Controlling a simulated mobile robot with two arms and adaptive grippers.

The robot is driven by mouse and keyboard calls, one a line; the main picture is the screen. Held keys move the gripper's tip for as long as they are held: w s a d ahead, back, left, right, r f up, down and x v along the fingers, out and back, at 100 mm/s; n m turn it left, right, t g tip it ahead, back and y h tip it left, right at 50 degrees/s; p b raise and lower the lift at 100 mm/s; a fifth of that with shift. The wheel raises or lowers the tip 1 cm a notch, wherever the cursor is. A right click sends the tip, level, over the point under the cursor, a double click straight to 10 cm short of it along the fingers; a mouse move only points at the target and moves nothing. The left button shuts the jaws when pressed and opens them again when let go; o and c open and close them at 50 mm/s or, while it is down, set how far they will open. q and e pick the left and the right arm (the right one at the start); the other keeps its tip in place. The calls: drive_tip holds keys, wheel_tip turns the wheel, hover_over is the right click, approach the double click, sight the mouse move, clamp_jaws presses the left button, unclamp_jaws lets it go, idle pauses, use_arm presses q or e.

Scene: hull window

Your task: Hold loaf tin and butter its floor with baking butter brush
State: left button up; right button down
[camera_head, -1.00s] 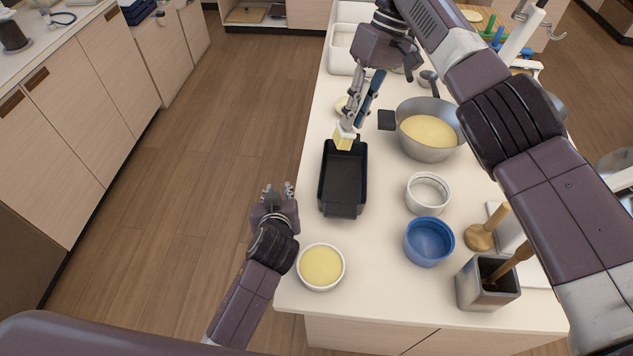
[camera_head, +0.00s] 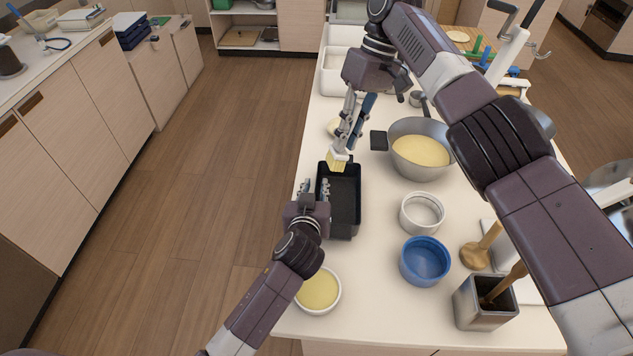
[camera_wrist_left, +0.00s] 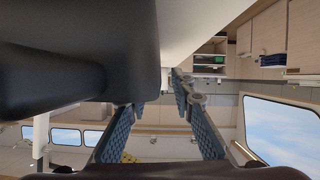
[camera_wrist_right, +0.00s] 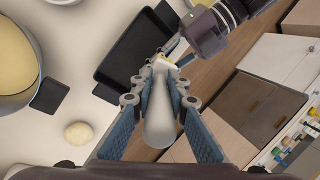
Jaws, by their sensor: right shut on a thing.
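The black loaf tin (camera_head: 347,208) stands near the table's left edge, its inside facing up; it also shows in the right wrist view (camera_wrist_right: 136,48). My right gripper (camera_head: 346,138) is shut on the white-handled butter brush (camera_wrist_right: 161,112). The brush's pale yellow bristles (camera_head: 338,163) are at the tin's far end; I cannot tell whether they touch it. My left gripper (camera_head: 315,187) is open beside the tin's left wall. In the left wrist view its fingers (camera_wrist_left: 163,108) are apart, with a large dark surface, probably the tin, close at upper left.
A bowl of yellow butter-like stuff (camera_head: 318,289) sits near the front left edge. Right of the tin are a mixing bowl (camera_head: 421,150), a white dish (camera_head: 422,213), a blue bowl (camera_head: 425,262) and a metal utensil holder (camera_head: 484,306). Open floor lies left of the table.

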sight(317, 182)
use_arm(q)
drive_tip(key=shift+x, duration=1.5)
drive_tip(key=shift+c, duration=0.4)
clamp_jaws()
idle(2.5)
